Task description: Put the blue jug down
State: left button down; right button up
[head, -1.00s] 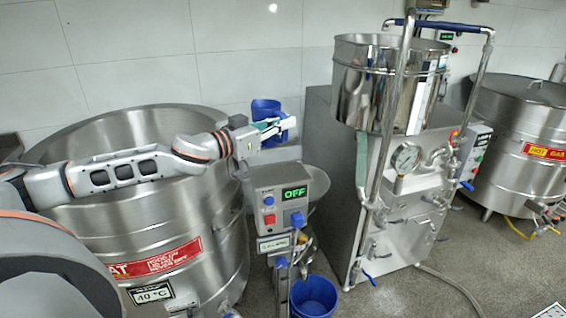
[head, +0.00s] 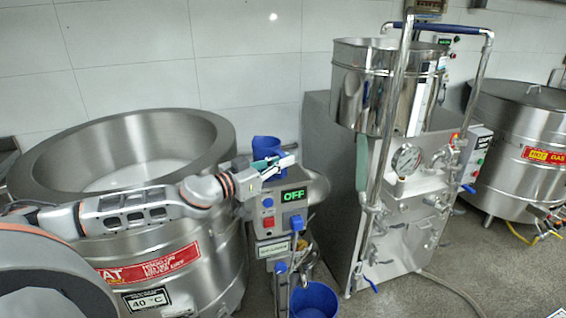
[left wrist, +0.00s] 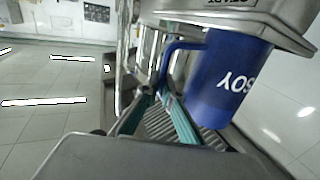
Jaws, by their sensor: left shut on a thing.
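The blue jug (head: 266,146) is held up beside the control box of the small machine in the head view, partly behind my left gripper (head: 279,168). In the left wrist view the jug (left wrist: 228,82) fills the right of centre, with white lettering on its side and its handle toward the left. My left gripper (left wrist: 158,100) is shut on the jug, its teal fingers at the handle. Whether the jug's base touches anything is hidden. My right gripper is not in view.
A control box (head: 292,199) with a green OFF display stands just below the jug. A blue bucket (head: 314,302) is under it. A large steel vat (head: 205,128) lies left, below my left arm. A steel machine with a hopper (head: 350,85) stands right.

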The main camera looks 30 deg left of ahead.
pick_arm(q)
jog(key=shift+f, duration=0.15)
jog(key=c, duration=2.2)
grip_release()
jog(key=shift+c, duration=0.2)
